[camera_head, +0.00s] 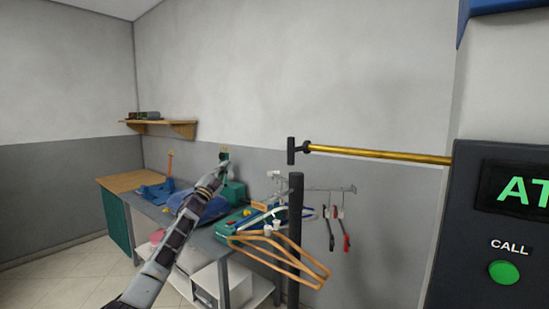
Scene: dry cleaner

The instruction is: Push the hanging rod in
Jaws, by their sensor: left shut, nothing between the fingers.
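The hanging rod (380,154) is a gold bar that runs level from the dark machine at the right toward the middle of the view. A black T-shaped end piece (291,151) sits at its left end. My left arm comes in from the bottom left, and my left gripper (222,166) is shut and empty. In the picture it is left of the black end piece and slightly lower, clear of the rod. My right gripper is not in view.
A black post (295,240) stands below the rod's end. Wooden hangers (275,252) hang beside it, and a thin rail (330,189) holds clips. A workbench (130,181) with blue and green items is behind my arm. The machine (460,230) has a green CALL button (503,272).

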